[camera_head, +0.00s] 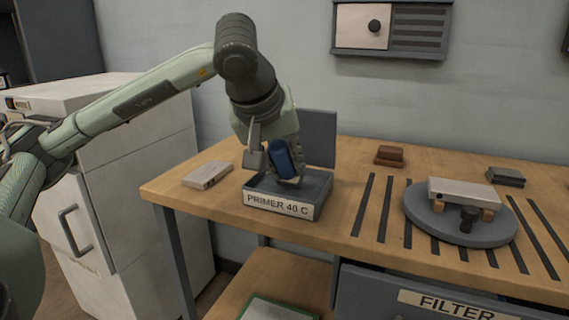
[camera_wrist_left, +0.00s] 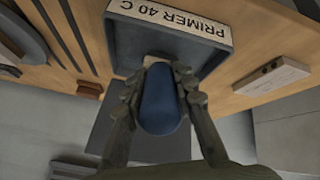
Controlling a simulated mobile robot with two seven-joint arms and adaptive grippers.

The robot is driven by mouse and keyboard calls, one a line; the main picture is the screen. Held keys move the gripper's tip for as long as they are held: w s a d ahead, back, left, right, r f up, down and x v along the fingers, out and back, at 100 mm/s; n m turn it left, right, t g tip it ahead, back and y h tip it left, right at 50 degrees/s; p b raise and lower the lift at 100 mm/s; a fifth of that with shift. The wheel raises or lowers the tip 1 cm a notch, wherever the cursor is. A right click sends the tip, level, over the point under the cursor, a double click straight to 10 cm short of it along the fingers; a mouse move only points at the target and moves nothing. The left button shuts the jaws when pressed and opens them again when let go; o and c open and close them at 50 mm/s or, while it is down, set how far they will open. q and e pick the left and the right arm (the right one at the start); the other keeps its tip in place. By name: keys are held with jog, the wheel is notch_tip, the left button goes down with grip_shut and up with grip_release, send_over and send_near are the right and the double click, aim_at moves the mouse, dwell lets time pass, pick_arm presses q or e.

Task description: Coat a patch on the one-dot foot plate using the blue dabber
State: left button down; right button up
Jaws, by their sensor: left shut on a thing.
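My left gripper (camera_head: 285,172) is shut on the blue dabber (camera_head: 281,156) at the primer tray (camera_head: 283,207), which is labelled PRIMER 40 C. In the left wrist view the dabber (camera_wrist_left: 159,100) sits between both fingers, its pale end pointing into the open tray (camera_wrist_left: 215,62). I cannot tell whether that end touches the tray floor. A pale plate (camera_head: 207,175) with small dark marks lies on the bench left of the tray. Another pale plate (camera_head: 462,191) rests on blocks on the round grey turntable (camera_head: 460,228). I cannot read a dot count on either plate. My right gripper is not in view.
The tray's grey lid (camera_head: 318,138) stands upright behind it. Brown blocks (camera_head: 389,155) and dark blocks (camera_head: 505,176) lie toward the back of the bench (camera_head: 345,240). Dark slots cross the bench between tray and turntable, where the surface is clear. A FILTER drawer (camera_head: 440,298) is below.

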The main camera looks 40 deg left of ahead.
pick_arm(q)
jog(key=shift+f, duration=0.1)
